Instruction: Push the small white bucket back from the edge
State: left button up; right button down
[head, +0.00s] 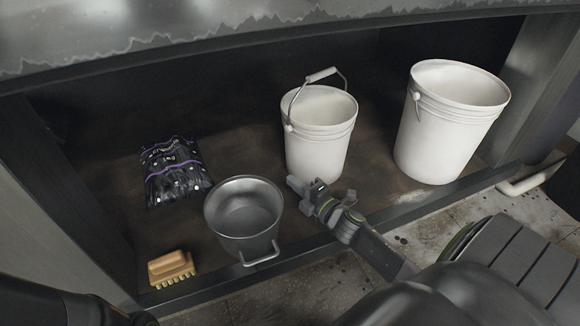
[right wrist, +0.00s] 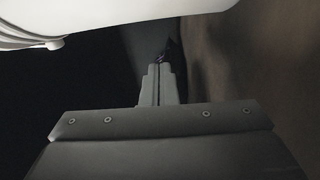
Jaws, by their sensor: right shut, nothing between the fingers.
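The small white bucket (head: 318,140) stands upright on the brown shelf floor, its wire handle with a white grip raised above the rim. The bucket fills the top of the right wrist view (right wrist: 130,12). My right gripper (head: 293,183) is shut and empty, low at the front of the bucket, with its tips by the lower front left of the bucket. I cannot tell whether they touch it. In the right wrist view the closed fingers (right wrist: 160,72) lie just below the bucket's white wall. My left gripper is out of view.
A larger white bucket (head: 445,130) stands to the right. A grey metal bucket (head: 245,225) stands front left, close to my right gripper. A black bag (head: 172,170) and a wooden brush (head: 172,267) lie further left. A raised metal lip (head: 300,262) edges the shelf. Floor behind the small bucket looks clear.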

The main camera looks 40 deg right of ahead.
aim_at(292, 167)
jog(key=w, duration=0.4)
jog(key=w+a, duration=0.1)
jog(key=w, duration=0.1)
jog(key=shift+w, duration=0.4)
jog(key=d+b, duration=0.1)
jog(key=s+d, duration=0.1)
jog(key=shift+d+f+b, duration=0.15)
jog(key=shift+d+b, duration=0.2)
jog(key=shift+b, duration=0.05)
jog(key=shift+s+d+b, duration=0.1)
jog(key=shift+d+b, duration=0.2)
jog(key=shift+d, duration=0.4)
jog(key=shift+r, duration=0.2)
